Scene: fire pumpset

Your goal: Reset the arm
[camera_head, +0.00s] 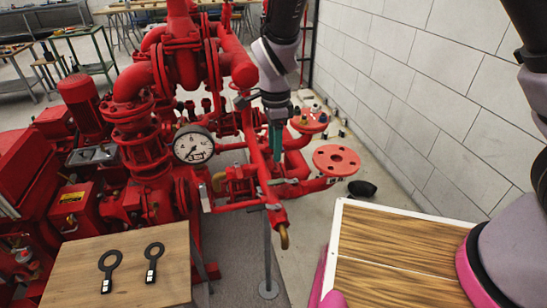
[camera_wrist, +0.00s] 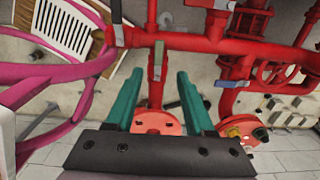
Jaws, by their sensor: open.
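My gripper (camera_head: 275,135) hangs from my arm, pointing down, in front of the red pipework in the head view. Its teal fingers show apart in the wrist view (camera_wrist: 157,88), with nothing between them that I can see held. The red fire pumpset (camera_head: 185,90) fills the left and middle of the head view. Its pipes (camera_wrist: 225,42) cross the upper part of the wrist view. A round red flange (camera_head: 336,160) is to the right of and below my gripper; a red flange (camera_wrist: 158,122) also shows beyond the fingers in the wrist view.
A pressure gauge (camera_head: 194,146) is on the pumpset. Two black ring-shaped tags (camera_head: 110,262) (camera_head: 154,254) lie on a wooden board (camera_head: 70,284). A white block wall (camera_head: 425,90) bounds the right side. A black object (camera_head: 362,188) lies on the floor near the wall. Work tables stand behind.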

